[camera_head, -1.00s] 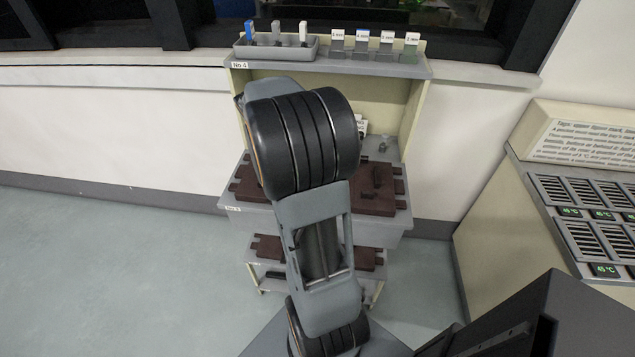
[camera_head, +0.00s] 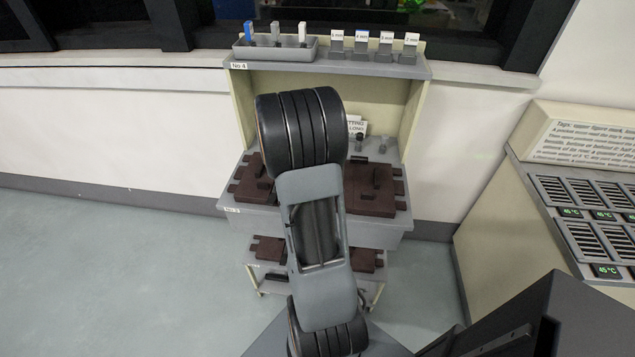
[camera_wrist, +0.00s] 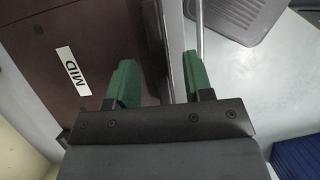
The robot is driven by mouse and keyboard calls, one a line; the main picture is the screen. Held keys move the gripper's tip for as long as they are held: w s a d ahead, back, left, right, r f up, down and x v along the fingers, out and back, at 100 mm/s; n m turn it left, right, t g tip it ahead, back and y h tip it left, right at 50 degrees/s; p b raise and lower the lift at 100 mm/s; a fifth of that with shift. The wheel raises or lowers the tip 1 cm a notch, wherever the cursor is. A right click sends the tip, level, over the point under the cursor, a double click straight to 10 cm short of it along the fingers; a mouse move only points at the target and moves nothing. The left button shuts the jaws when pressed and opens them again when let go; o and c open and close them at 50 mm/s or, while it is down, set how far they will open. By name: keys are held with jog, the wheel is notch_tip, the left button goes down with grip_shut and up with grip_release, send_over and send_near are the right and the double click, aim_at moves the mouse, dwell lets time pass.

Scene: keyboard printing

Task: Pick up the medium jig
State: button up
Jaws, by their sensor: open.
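The medium jig (camera_wrist: 40,80), a dark brown block with a white "MID" label, fills the left of the wrist view. My gripper (camera_wrist: 158,62) is open there, with its two green fingers apart. The left finger lies over the jig's brown surface. A dark raised part and a grey strip run between the fingers; I cannot tell whether either finger touches them. In the head view my arm hides the gripper. Brown jigs show there left (camera_head: 252,187) and right (camera_head: 376,190) of the arm on the shelf; their labels are not readable.
The shelf unit's top ledge carries a grey tray (camera_head: 275,50) with coloured pieces and several tagged blocks (camera_head: 361,47). More brown jigs lie on the lower shelf (camera_head: 268,250). A slotted console (camera_head: 585,190) stands at the right. Floor at the left is clear.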

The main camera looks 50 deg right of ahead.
jog(key=shift+s+d+f, duration=0.1)
jog(key=shift+s+f, duration=0.1)
jog(key=shift+f, duration=0.4)
grip_shut()
jog(key=shift+r, duration=0.1)
